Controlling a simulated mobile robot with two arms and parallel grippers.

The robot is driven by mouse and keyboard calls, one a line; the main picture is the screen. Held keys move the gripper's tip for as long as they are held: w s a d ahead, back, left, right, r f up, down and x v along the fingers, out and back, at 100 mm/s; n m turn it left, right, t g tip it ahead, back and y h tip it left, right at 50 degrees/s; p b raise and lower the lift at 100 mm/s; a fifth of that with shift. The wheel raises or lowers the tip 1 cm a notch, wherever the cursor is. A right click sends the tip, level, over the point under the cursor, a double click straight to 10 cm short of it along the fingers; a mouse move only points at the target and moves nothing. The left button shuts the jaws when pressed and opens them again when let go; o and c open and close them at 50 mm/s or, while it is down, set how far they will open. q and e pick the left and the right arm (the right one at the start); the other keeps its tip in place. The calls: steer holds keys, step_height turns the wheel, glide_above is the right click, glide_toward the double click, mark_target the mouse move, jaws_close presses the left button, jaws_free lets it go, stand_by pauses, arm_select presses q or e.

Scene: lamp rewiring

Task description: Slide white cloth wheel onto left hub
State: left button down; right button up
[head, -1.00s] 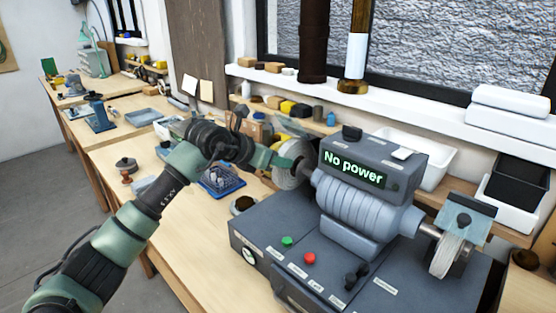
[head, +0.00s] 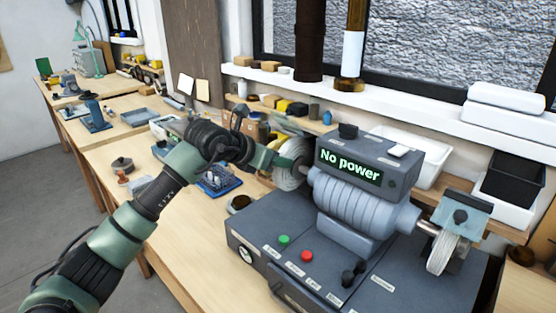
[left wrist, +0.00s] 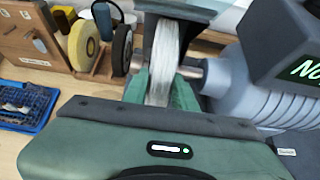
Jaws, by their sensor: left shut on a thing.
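The white cloth wheel (head: 291,176) is pale and layered. My left gripper (left wrist: 165,92) is shut on it, one green finger on each side. In the head view, the left gripper (head: 287,161) holds the wheel upright at the left end of the grey polishing machine (head: 365,205). In the left wrist view, the wheel (left wrist: 163,55) stands edge-on, in line with the metal shaft of the left hub (left wrist: 192,73). The shaft meets or passes behind the wheel's right side; how far it goes in is hidden. My right gripper is not in view.
The machine's display (head: 349,168) reads "No power". A second pale wheel (head: 442,252) sits on its right shaft under a light blue guard (head: 466,212). A rack with a yellow wheel (left wrist: 83,45) and a blue tray (left wrist: 25,105) stand left.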

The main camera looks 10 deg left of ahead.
arm_select(q)
steer(key=shift+s+d, duration=0.2)
steer(key=shift+d, duration=0.15)
stand_by(0.5)
steer(key=c, duration=1.1)
jaws_free()
steer(key=shift+s, duration=0.1)
steer(key=shift+o, duration=0.2)
